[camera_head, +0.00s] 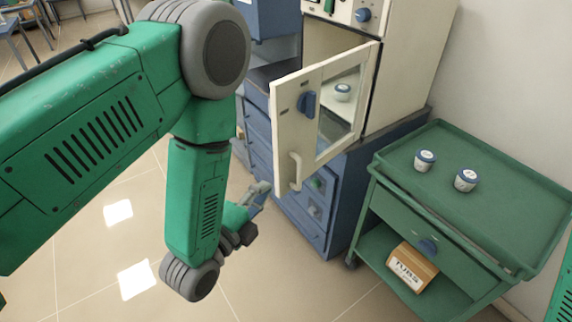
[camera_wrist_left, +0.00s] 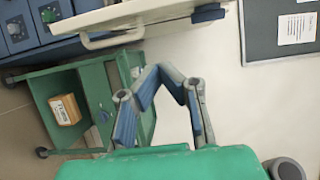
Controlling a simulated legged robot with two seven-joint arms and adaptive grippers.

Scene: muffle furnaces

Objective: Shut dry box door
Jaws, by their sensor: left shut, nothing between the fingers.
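The cream dry box (camera_head: 405,70) stands on a blue cabinet with its door (camera_head: 290,125) swung open toward me. The door has a window, a blue knob (camera_head: 307,104) and a pale handle (camera_head: 296,171) near its free left edge. A lidded tub (camera_head: 343,92) shows through the window. My left gripper (camera_head: 261,190) is shut and empty, low and left of the handle, apart from the door. In the left wrist view the shut fingers (camera_wrist_left: 166,72) are below the door's edge (camera_wrist_left: 160,14), with the handle (camera_wrist_left: 112,40) to their upper left. My right gripper is out of view.
A green trolley (camera_head: 400,160) stands right of the cabinet (camera_head: 335,200), with two lidded tubs (camera_head: 425,160) (camera_head: 465,180) on top and a cardboard box (camera_head: 412,268) on its lower shelf. Chairs (camera_head: 30,22) stand far left. Tiled floor is clear in front.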

